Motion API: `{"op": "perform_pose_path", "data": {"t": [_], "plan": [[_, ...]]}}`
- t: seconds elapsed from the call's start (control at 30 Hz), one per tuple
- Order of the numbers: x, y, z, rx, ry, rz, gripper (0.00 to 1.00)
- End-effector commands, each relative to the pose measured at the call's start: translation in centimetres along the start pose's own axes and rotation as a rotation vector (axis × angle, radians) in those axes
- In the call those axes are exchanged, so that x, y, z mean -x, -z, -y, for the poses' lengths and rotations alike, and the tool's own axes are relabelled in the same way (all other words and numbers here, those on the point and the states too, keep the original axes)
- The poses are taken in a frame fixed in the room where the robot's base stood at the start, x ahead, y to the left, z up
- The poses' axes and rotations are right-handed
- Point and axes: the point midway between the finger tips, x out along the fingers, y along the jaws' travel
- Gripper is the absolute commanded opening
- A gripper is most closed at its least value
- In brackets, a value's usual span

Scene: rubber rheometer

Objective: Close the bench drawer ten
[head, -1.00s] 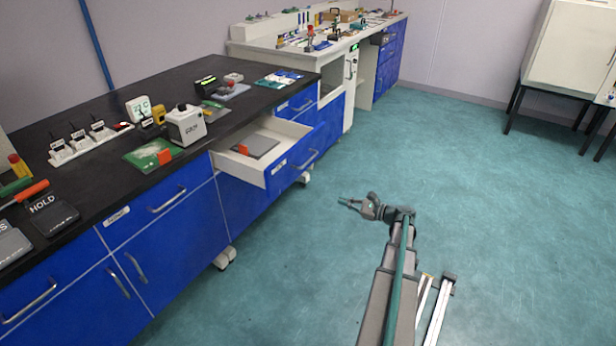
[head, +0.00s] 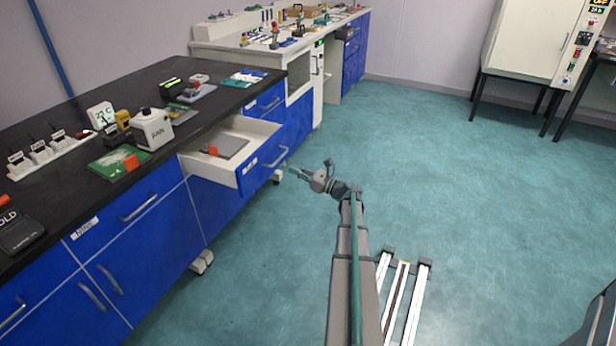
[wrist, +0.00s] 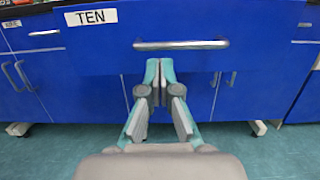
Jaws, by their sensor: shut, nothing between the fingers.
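The bench drawer ten (head: 262,158) stands pulled out of the black-topped bench in the head view, with its white inside showing. In the wrist view its blue front (wrist: 110,50) carries the label TEN (wrist: 91,17) and a silver bar handle (wrist: 181,44). A flat grey item (head: 228,148) with an orange-red part lies inside the drawer. My gripper (head: 290,170) is in front of the drawer front, near the handle. In the wrist view my gripper (wrist: 160,66) has its fingers together and empty, just below the handle; I cannot tell if they touch the front.
The black bench top (head: 60,105) holds a white FAN box (head: 152,128), switches and cards. Drawer nine (head: 135,207) is shut at the left. A second bench (head: 240,47) stands behind. The teal floor (head: 470,190) at the right is clear.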

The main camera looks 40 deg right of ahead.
Motion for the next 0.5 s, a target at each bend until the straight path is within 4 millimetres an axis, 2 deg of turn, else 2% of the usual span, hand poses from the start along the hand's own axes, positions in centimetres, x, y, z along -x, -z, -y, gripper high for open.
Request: {"op": "perform_pose_path", "data": {"t": [0.03, 0.2, 0.5], "plan": [[-1.0, 0.0, 0.0, 0.0, -0.002, 0.0, 0.0], [-3.3, 0.1, 0.0, 0.001, -0.002, 0.0, 0.0], [-4.7, 0.0, 0.0, 0.001, 0.0, -0.001, 0.0]]}}
